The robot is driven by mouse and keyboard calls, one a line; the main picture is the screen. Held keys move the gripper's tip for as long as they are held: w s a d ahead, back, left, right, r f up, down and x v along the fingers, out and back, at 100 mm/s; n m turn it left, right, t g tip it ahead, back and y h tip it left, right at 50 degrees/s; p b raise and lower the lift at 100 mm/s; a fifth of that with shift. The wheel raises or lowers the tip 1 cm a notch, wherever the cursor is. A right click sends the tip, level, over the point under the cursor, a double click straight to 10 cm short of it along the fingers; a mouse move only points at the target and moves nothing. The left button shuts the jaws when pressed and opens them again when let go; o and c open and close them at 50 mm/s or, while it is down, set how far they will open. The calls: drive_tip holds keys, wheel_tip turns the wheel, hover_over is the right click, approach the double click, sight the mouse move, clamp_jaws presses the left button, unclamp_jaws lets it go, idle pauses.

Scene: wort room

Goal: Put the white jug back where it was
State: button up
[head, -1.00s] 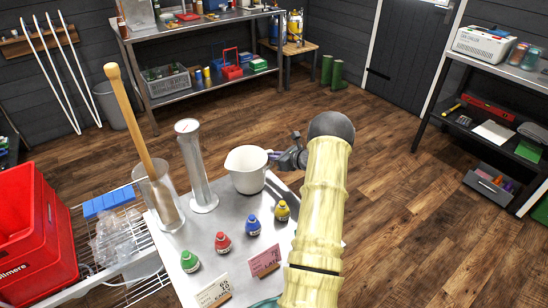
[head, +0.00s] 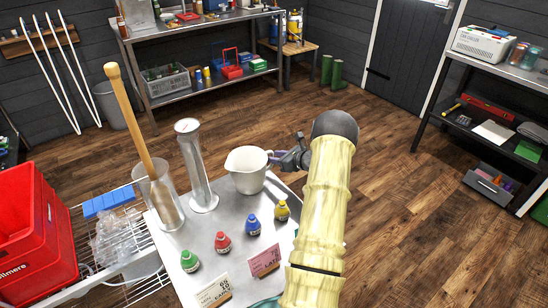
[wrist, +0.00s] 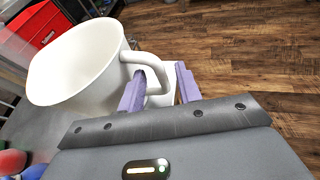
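The white jug (head: 246,171) stands upright at the far right corner of the metal table (head: 209,243), with its handle towards my gripper. My gripper (head: 274,158) is at the handle, on the jug's right side. In the wrist view, the jug (wrist: 78,68) fills the upper left and looks empty where its inside shows. The two purple fingers of my gripper (wrist: 159,88) are apart, one on each side of the handle's outer bar, with a gap between them. The left finger reaches into the handle loop.
A tall clear cylinder (head: 199,170) and a vessel holding a wooden paddle (head: 137,118) stand left of the jug. Several small coloured bottles, including a yellow one (head: 281,211), and a pink card (head: 265,261) are in front. The floor (head: 420,215) to the right is clear.

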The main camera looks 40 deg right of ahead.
drive_tip(key=v, duration=1)
drive_tip(key=shift+s, duration=0.35)
drive_tip(key=shift+r, duration=0.1)
drive_tip(key=s+a+r+n+g+y, duration=0.15)
drive_tip(key=a+n+g, duration=0.45)
drive_tip(key=a, duration=0.7)
drive_tip(key=s+a+r+n+g+y, duration=0.1)
drive_tip(key=a+r+n+g, duration=0.15)
drive_tip(key=a+n, duration=0.9)
drive_tip(key=s+a+r+n+g+h, duration=0.1)
drive_tip(key=s+a+r+n+h, duration=0.1)
drive_tip(key=s+a+n, duration=0.4)
drive_tip(key=s+a+r+n+g+h, duration=0.1)
drive_tip(key=s+a+r+n+h, duration=0.1)
drive_tip(key=s+a+n, duration=0.4)
drive_tip(key=a+n+h, duration=0.1)
drive_tip(key=a+n, duration=0.3)
drive_tip(key=shift+r, duration=0.15)
